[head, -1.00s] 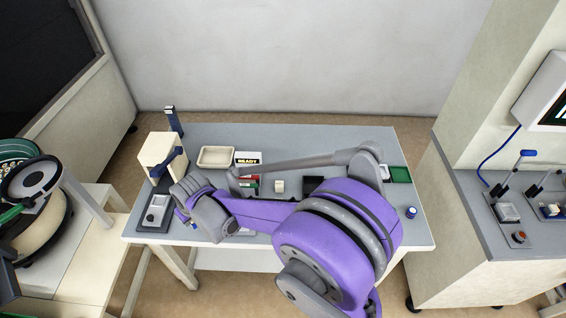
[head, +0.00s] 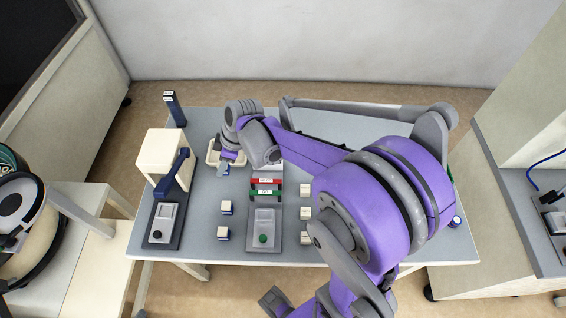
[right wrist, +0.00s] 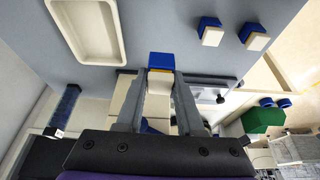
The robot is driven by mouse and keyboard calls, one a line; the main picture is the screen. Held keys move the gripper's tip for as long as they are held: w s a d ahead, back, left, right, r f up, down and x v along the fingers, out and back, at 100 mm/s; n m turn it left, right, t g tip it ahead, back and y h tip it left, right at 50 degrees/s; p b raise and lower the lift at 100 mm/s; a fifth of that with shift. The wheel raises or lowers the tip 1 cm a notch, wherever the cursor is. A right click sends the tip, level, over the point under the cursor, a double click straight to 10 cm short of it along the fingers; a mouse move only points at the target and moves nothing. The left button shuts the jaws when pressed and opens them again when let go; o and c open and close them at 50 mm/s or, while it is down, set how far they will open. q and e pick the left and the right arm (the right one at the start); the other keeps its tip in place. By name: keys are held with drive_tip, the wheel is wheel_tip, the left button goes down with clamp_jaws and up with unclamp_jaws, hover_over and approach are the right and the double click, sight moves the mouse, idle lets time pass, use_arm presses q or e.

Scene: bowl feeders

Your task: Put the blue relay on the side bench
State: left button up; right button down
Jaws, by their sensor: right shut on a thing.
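My right gripper (head: 222,168) is over the grey-topped table (head: 200,250), by the near edge of a cream tray (head: 211,155). In the right wrist view my right gripper (right wrist: 160,75) is shut on the blue relay (right wrist: 160,60), a small block with a blue end and a pale side, between the fingertips. The tray (right wrist: 85,28) lies beside it there, and the relay appears clear of it. In the head view the held relay is small and partly hidden by the gripper. A grey-topped bench (head: 500,190) stands at the right. My left gripper is not in view.
Two more blue-and-cream blocks (head: 226,207) stand on the table. A cream press with a blue lever (head: 172,172) is at the left. A grey fixture with a green button (head: 264,222) and several pale blocks (head: 305,212) stand further right. My right arm covers much of the table's right side.

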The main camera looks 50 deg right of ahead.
sight(229, 170)
drive_tip(key=shift+w, duration=0.1)
drive_tip(key=f, duration=0.5)
drive_tip(key=shift+s+f+b, duration=0.25)
drive_tip(key=shift+b, duration=0.15)
drive_tip(key=shift+f+b, duration=0.3)
drive_tip(key=shift+f, duration=1.85)
drive_tip(key=shift+f, duration=0.15)
drive_tip(key=c, duration=0.5)
unclamp_jaws()
drive_tip(key=shift+c, duration=0.2)
